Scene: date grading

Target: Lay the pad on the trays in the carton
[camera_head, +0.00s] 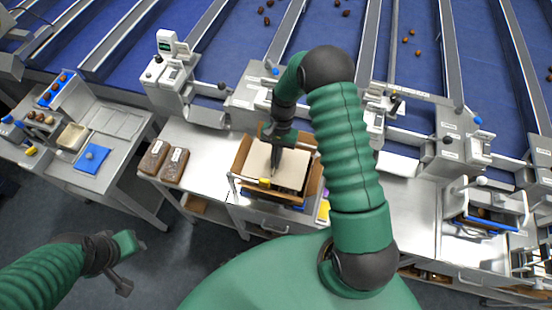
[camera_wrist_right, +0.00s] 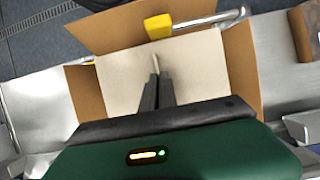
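The pad (camera_head: 262,160) is a flat cream sheet at the mouth of the open brown carton (camera_head: 242,154). In the right wrist view the pad (camera_wrist_right: 115,80) fills most of the space between the carton flaps (camera_wrist_right: 82,100). My right gripper (camera_head: 274,168) reaches down over the pad. Its fingers (camera_wrist_right: 156,76) are close together with a thin pale tab of the pad between their tips. A dark gap shows beside the pad's right edge in the head view. The trays under the pad are hidden.
A yellow block (camera_head: 265,183) on a metal bar stands at the carton's near side. Two packs of dates (camera_head: 153,158) lie left of the carton. A side table with a blue cloth (camera_head: 92,158) stands further left. Blue conveyor lanes (camera_head: 240,50) run behind.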

